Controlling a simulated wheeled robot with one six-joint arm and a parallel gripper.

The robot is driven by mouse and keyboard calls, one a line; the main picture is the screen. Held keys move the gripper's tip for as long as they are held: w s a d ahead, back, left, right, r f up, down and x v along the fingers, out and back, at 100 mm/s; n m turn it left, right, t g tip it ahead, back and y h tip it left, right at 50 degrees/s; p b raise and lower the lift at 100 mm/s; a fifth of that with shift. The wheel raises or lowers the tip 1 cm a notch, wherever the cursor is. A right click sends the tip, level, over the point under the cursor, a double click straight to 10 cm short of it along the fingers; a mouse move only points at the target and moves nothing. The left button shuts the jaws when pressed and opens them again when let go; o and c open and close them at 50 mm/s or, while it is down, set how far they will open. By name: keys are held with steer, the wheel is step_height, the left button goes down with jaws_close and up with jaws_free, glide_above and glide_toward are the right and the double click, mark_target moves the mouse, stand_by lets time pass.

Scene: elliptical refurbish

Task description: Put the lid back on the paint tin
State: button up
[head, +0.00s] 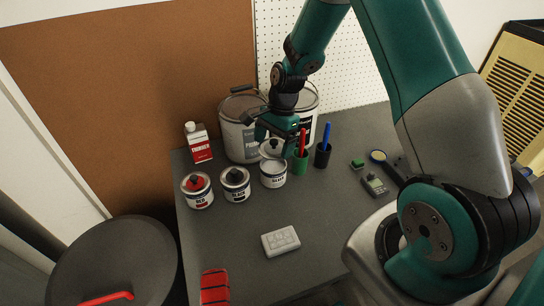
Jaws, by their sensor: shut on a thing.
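The paint tin (273,178) is a small white tin with a dark-lettered label, at the right end of a row of three tins on the grey bench. My gripper (274,139) points down directly above it and is shut on a pale round lid (271,149). The lid is over or at the tin's top; I cannot tell whether it touches the rim. The gripper hides the lid's upper middle.
A red-marked tin (197,192) and a black-marked tin (235,186) stand to the left. A large primer can (239,142) is close behind. Green (300,163) and black (322,156) pen cups stand close on the right. A light block (281,241) lies in front.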

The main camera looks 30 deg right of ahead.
mark_target(273, 140)
steer(key=m+b, duration=0.1)
steer(key=w+f+m+t+b, duration=0.1)
steer(key=m, duration=0.1)
steer(key=w+d+f+m+b, duration=0.1)
steer(key=m, duration=0.1)
steer(key=shift+f, duration=0.2)
steer(key=m+b, duration=0.1)
steer(key=m, duration=0.1)
steer(key=w+d+m+t+b, duration=0.1)
steer(key=m, duration=0.1)
steer(key=shift+w+f+b, duration=0.1)
steer(key=shift+b, duration=0.2)
step_height(273, 140, down, 4)
steer(key=b, duration=0.4)
steer(key=shift+f+b, duration=0.2)
steer(key=shift+b, duration=0.15)
steer(key=shift+f, duration=0.85)
steer(key=shift+a+p, duration=0.1)
steer(key=shift+p, duration=0.35)
steer(key=shift+f+p, duration=0.15)
steer(key=shift+p, duration=0.4)
stand_by(0.8)
steer(key=o, duration=0.6)
